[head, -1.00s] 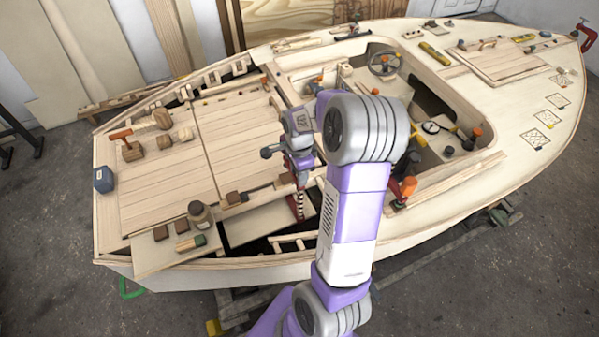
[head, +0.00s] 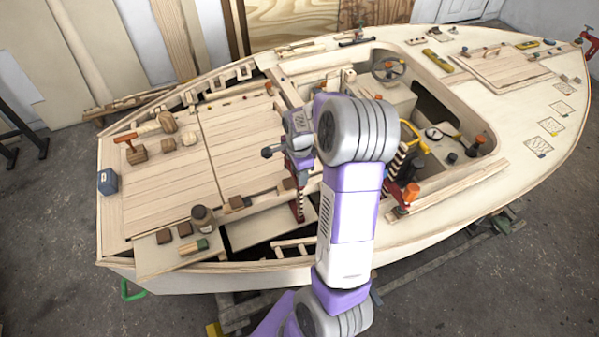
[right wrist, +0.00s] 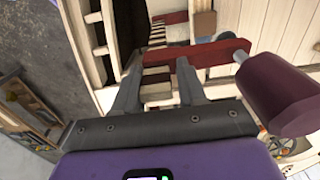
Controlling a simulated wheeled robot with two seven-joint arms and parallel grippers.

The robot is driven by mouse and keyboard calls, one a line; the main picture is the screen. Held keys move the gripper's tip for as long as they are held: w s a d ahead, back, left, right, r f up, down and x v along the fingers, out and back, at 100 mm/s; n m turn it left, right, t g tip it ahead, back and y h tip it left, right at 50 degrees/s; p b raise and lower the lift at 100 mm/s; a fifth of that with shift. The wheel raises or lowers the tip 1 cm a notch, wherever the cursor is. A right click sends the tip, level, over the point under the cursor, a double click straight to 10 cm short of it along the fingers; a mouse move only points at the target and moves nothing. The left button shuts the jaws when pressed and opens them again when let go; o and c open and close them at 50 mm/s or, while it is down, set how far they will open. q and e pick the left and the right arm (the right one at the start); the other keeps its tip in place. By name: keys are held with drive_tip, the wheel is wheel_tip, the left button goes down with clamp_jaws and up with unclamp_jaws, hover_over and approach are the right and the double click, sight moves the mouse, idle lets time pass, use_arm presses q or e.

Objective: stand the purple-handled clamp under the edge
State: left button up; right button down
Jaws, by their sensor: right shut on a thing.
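The purple-handled clamp shows in the right wrist view with a red arm (right wrist: 215,57) and a dark purple handle (right wrist: 282,94). My right gripper (right wrist: 158,92) is shut on the red arm, with the handle sticking out to the right. In the head view my right gripper (head: 300,150) is over the hull's near side. The clamp's striped bar (head: 299,200) hangs below it, upright, by the near gap in the deck. Whether the clamp touches the hull's edge (head: 270,261) I cannot tell. My left gripper is out of view.
A second red clamp with an orange handle (head: 411,191) stands on the near cockpit edge, right of my arm. A blue container (head: 107,182) stands at the left.

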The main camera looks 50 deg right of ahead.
drive_tip(key=c, duration=0.6)
unclamp_jaws()
drive_tip(key=shift+o, duration=0.2)
wheel_tip(320, 180, up, 8)
drive_tip(key=shift+f+p, duration=0.15)
drive_tip(key=shift+p, duration=0.35)
